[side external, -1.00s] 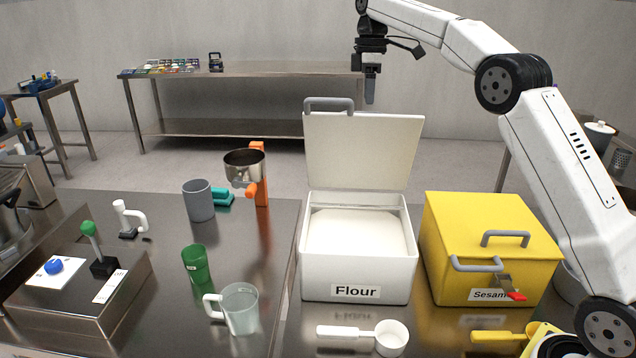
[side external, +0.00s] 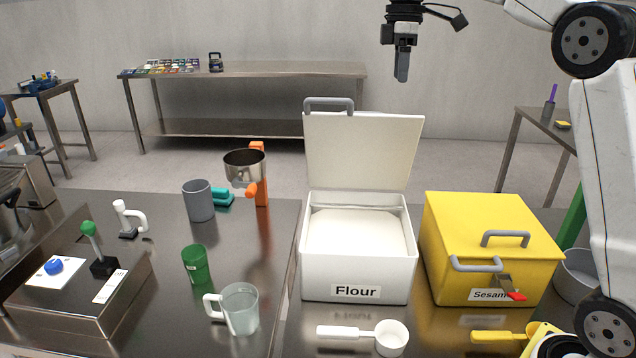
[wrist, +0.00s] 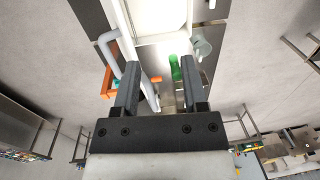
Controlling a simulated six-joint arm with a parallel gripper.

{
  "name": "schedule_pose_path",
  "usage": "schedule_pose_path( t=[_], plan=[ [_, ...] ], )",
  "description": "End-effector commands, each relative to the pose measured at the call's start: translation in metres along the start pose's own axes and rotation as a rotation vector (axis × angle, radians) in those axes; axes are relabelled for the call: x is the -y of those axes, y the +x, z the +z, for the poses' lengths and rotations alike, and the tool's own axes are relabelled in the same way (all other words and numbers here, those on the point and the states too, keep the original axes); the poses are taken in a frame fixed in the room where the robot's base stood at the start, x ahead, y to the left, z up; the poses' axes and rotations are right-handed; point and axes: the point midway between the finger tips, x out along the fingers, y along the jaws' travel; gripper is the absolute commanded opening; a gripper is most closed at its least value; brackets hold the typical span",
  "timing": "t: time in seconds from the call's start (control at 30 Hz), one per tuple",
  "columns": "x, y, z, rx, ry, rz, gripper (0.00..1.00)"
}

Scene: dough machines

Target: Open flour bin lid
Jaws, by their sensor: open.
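The white flour bin (side external: 356,270) stands on the steel table with its "Flour" label facing the camera. Its lid (side external: 362,150) stands upright at the back, and white flour shows inside. A grey handle (side external: 328,104) sits at the lid's top edge. My gripper (side external: 402,78) is above and to the right of the lid, apart from it. In the wrist view my gripper (wrist: 160,85) has its fingers spread with nothing held between them; the grey lid handle (wrist: 113,50) and part of the white bin (wrist: 165,15) lie beyond the fingers.
The yellow sesame bin (side external: 490,240) stands closed right of the flour bin. A white scoop (side external: 390,338) and a yellow scoop (side external: 500,338) lie in front. Cups, including a green one (side external: 196,264), stand left. The air around my gripper is clear.

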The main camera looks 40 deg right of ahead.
Motion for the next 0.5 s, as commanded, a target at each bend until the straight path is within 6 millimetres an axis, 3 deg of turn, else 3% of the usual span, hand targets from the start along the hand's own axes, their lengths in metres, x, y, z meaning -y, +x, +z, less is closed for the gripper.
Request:
schedule_pose_path(
  t=[0.2, 0.5],
  plan=[
    [0.017, -0.008, 0.011, 0.000, 0.000, 0.001, 0.55],
    [0.028, -0.012, 0.018, 0.000, 0.000, 0.000, 0.55]
  ],
)
